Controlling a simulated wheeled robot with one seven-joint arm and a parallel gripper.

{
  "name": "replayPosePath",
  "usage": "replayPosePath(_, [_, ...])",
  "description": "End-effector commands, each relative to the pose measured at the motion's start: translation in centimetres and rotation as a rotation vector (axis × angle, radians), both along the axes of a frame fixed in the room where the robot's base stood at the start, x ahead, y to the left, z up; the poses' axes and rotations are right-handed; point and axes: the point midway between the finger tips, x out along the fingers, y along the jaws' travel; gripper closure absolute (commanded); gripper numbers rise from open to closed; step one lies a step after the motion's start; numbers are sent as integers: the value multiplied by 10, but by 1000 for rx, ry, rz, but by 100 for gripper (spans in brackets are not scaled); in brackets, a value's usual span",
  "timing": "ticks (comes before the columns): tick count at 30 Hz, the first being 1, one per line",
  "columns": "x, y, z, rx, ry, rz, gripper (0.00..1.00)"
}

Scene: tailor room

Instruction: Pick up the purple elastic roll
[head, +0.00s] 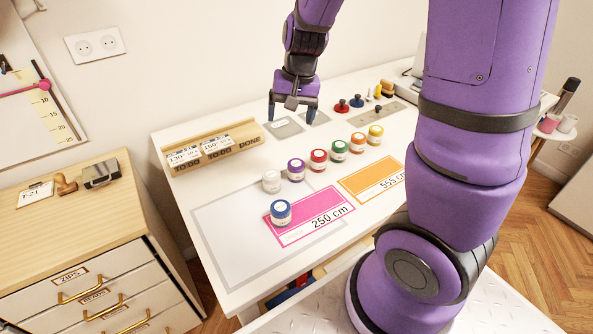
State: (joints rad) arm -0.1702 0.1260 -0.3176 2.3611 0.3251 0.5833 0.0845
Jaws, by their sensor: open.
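The purple elastic roll (296,169) stands upright on the white table, in a row between the white roll (272,181) and the red roll (318,160). My gripper (293,112) is open and empty, pointing down over the back of the table near the grey pads. It is above and behind the purple roll, apart from it. Nothing hides the purple roll.
A blue roll (281,212) stands on the pink 250 cm card (310,214). Green (339,150), orange and yellow rolls continue the row to the right. A wooden card holder (213,146) is at the back left. The table's front left (225,225) is clear.

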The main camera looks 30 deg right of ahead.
Motion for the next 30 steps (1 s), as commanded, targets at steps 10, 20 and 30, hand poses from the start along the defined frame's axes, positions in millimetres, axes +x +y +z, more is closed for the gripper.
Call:
replayPosePath(10, [28, -27, -94, -81, 113, -159, 17])
replayPosePath(20, [31, -36, -130, -111, 134, -198, 17])
replayPosePath(30, [31, -35, -169, -111, 131, -196, 17])
